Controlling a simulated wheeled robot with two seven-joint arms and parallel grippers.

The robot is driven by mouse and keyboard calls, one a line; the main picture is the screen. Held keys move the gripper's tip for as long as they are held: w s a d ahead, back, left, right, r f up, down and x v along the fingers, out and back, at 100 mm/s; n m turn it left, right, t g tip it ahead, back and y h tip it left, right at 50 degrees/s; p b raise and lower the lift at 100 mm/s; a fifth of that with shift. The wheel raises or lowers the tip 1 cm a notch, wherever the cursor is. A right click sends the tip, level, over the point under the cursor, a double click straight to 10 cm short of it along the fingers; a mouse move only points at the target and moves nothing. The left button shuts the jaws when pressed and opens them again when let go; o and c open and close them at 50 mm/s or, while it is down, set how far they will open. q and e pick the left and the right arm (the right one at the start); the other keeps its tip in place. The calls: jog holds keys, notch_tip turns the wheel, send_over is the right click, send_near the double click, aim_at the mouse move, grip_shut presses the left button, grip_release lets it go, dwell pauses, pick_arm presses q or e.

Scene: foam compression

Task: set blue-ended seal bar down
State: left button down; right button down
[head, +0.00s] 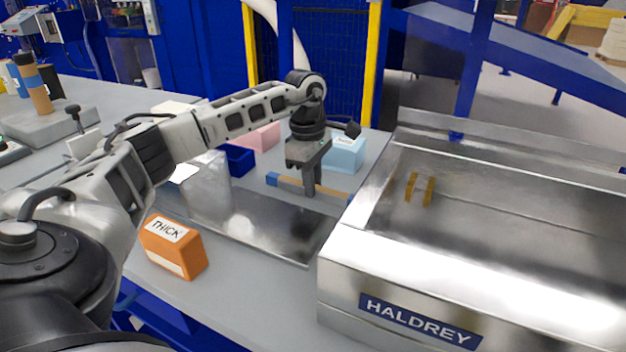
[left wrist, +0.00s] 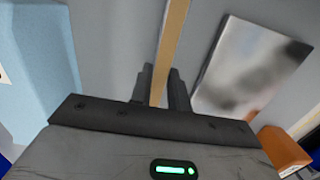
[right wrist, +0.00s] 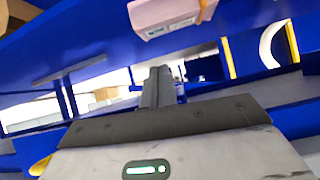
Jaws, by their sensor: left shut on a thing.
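The seal bar (head: 333,192) is a long tan strip with a blue end (head: 272,179) at its left. It lies low over the grey table between the metal plate and the light blue block. My left gripper (head: 310,188) points down and is shut on the bar near its middle. In the left wrist view the bar (left wrist: 174,45) runs up between the fingers (left wrist: 160,88). Whether the bar touches the table I cannot tell. My right gripper shows only in its own wrist view (right wrist: 158,88), with its fingers close together and nothing visible between them.
A shiny metal plate (head: 270,225) lies in front of the bar. An orange block labelled THICK (head: 172,248) stands nearer. A light blue block (head: 345,153), a pink block (head: 262,137) and a dark blue bin (head: 238,159) are behind. The steel HALDREY basin (head: 345,285) stands at right.

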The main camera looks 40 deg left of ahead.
pick_arm(q)
jog(key=shift+f, duration=0.1)
jog(key=c, duration=1.3)
grip_release()
jog(key=shift+c, duration=0.2)
